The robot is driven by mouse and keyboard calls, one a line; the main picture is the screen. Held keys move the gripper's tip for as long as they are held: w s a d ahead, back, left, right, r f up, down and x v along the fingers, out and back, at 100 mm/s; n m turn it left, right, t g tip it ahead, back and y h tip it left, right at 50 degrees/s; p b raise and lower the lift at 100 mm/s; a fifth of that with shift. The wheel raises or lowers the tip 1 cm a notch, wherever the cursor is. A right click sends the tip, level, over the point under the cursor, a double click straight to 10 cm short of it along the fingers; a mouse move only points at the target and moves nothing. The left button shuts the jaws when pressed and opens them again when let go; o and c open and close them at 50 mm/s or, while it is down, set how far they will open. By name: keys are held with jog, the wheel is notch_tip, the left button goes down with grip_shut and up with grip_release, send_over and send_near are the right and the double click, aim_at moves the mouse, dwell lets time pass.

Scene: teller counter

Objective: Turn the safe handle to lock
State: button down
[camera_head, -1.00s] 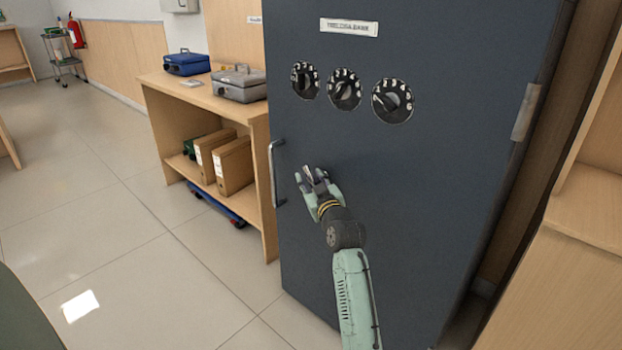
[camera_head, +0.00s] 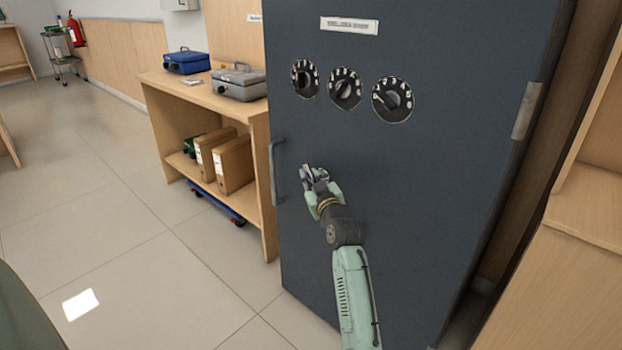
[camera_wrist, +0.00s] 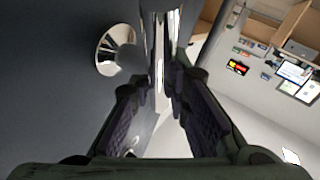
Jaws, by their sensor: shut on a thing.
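The safe (camera_head: 420,190) is a tall dark blue-grey cabinet with a shut door facing me. My gripper (camera_head: 309,175) is at the door's left part, below the dials, and covers most of what it holds in the head view. In the wrist view my gripper (camera_wrist: 163,85) is closed around a shiny metal bar, the safe handle (camera_wrist: 160,40), which runs up between the two dark finger pads. A round chrome plate (camera_wrist: 113,48) sits on the door just left of the fingers.
Three black dials, among them the middle one (camera_head: 345,88), sit above my gripper. A vertical pull bar (camera_head: 276,170) is on the door's left edge. A wooden shelf unit (camera_head: 258,150) with cash boxes stands left of the safe; another wooden unit (camera_head: 590,210) stands at right.

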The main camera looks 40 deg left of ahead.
jog(key=shift+r+p, duration=0.15)
jog(key=shift+p, duration=0.3)
jog(key=n+g+h+p, duration=0.1)
jog(key=p, duration=0.2)
jog(key=shift+r+h, duration=0.15)
jog(key=shift+h, duration=0.15)
jog(key=h+p, duration=0.1)
jog(key=p, duration=0.1)
jog(key=n+g+h+p, duration=0.1)
jog(key=p, duration=0.2)
jog(key=shift+a+h, duration=0.2)
jog(key=shift+h, duration=0.2)
jog(key=n+h+p, duration=0.1)
jog(key=p, duration=0.2)
jog(key=g+h+p, duration=0.1)
jog(key=h+p, duration=0.1)
jog(key=p, duration=0.1)
jog(key=shift+a+f+n, duration=0.1)
jog(key=shift+f+n, duration=0.3)
jog(key=shift+f+n+g+h+p, duration=0.3)
jog(key=shift+f+h+p, duration=0.05)
jog(key=shift+h+p, duration=0.85)
jog(key=shift+f, duration=0.1)
jog(key=c, duration=1.5)
grip_release()
jog(key=shift+c, duration=0.2)
